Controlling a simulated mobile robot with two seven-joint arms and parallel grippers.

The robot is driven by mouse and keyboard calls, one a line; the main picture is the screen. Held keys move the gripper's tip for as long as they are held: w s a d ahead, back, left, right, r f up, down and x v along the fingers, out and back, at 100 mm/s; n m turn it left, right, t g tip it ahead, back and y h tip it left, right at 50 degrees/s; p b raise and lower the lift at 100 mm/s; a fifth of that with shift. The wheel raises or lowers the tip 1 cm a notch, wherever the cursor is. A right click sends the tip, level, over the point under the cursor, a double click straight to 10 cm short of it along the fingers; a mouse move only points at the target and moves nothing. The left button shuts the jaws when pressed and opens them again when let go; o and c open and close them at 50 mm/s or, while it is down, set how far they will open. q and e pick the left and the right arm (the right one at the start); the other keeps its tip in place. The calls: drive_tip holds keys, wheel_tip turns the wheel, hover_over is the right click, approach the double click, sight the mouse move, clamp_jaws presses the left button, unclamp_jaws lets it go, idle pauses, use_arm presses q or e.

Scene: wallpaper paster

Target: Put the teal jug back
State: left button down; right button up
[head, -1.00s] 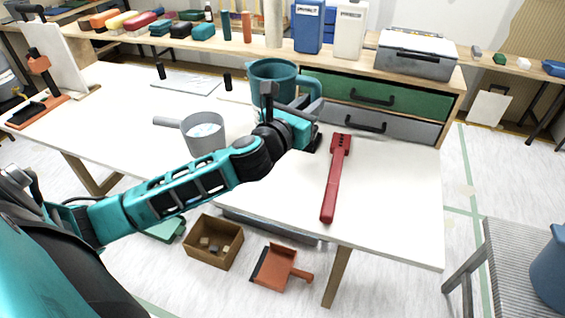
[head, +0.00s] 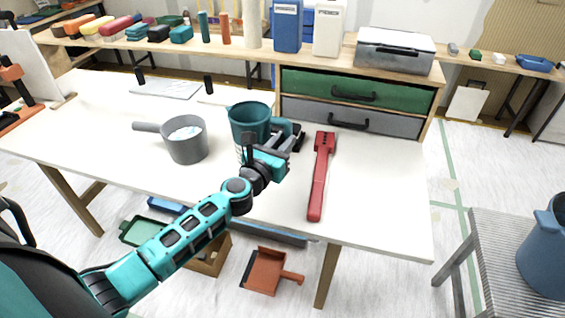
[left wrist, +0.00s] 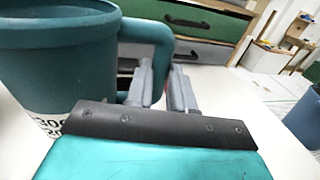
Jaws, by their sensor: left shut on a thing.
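The teal jug (head: 249,117) is upright at the middle of the white table (head: 385,190), between the grey pot and the red tool. Its lower part is partly hidden by my arm; whether its base touches the table is unclear. My left gripper (head: 288,137) is shut on the jug's handle, at the jug's right side. In the left wrist view the jug (left wrist: 60,65) fills the left side, with a white label low on its wall. The gripper's grey fingers (left wrist: 161,88) stand either side of the handle there. My right gripper is not in view.
A grey pot (head: 187,146) stands left of the jug, and a red tool (head: 319,178) lies to its right. A drawer unit with green (head: 345,90) and grey fronts stands behind. The back shelf carries blue (head: 287,25) and white (head: 329,33) containers. The table's right front is clear.

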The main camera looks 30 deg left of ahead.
use_arm(q)
drive_tip(key=shift+f+b, duration=2)
drive_tip(key=shift+f, duration=0.45)
drive_tip(key=shift+r, duration=0.1)
drive_tip(key=c, duration=1)
unclamp_jaws()
drive_tip(key=shift+f, duration=0.2)
drive_tip(key=shift+r, duration=0.1)
